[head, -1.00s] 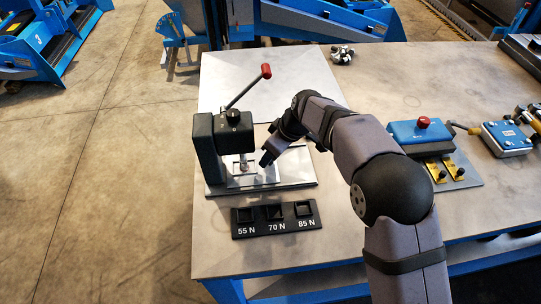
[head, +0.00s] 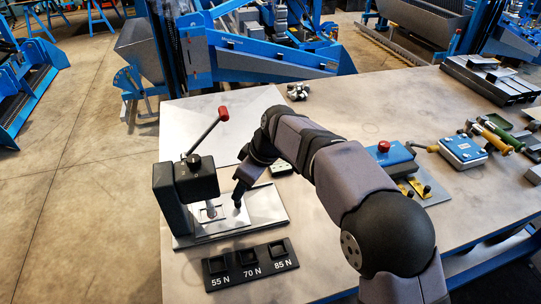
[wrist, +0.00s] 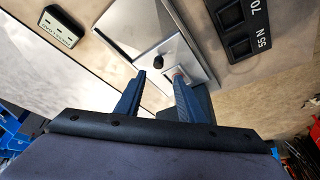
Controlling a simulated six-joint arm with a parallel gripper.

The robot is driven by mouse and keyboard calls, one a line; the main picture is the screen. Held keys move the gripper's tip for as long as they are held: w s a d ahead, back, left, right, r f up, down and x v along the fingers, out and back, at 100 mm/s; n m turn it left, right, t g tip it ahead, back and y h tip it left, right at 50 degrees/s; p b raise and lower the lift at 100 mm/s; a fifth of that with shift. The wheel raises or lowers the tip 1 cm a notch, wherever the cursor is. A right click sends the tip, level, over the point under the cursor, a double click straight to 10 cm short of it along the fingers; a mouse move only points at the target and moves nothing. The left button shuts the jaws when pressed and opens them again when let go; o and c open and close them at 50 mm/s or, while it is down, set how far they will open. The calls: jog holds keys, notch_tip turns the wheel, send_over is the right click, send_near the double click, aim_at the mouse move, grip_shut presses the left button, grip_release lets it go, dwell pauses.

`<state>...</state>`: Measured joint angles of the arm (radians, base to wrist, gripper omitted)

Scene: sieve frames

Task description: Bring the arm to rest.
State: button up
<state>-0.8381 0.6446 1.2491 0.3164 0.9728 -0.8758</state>
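My gripper (head: 238,198) is low over the right part of the metal plate of the black press (head: 172,196), just right of the press head. In the wrist view my two blue-grey fingers (wrist: 159,77) stand apart with a clear gap and nothing held between them. A small dark knob shows just beyond the fingertips. Whether the fingertips touch the plate cannot be told. The arm reaches in from the right, bent at the elbow.
The press's red-tipped lever (head: 223,114) sticks up. A black tray (head: 235,272) marked 55 N, 70 N and 85 N lies in front. A blue box with a red button (head: 384,148) and other tools are on the right.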

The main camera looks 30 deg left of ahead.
jog(key=w+d+f+m+t+h, duration=0.2)
jog(key=d+m, duration=0.7)
jog(key=d, duration=1.8)
jog(key=s+d+f+m+g+h, duration=0.1)
jog(key=s+d+f+m, duration=0.2)
jog(key=s+d, duration=0.4)
jog(key=s+d+f+m+g+h, duration=0.1)
jog(key=s+d+f+m, duration=0.2)
jog(key=d, duration=1)
jog(key=s+m, duration=0.3)
jog(key=shift+s+d+h, duration=0.15)
jog(key=shift+s+h, duration=0.15)
jog(key=shift+s, duration=0.1)
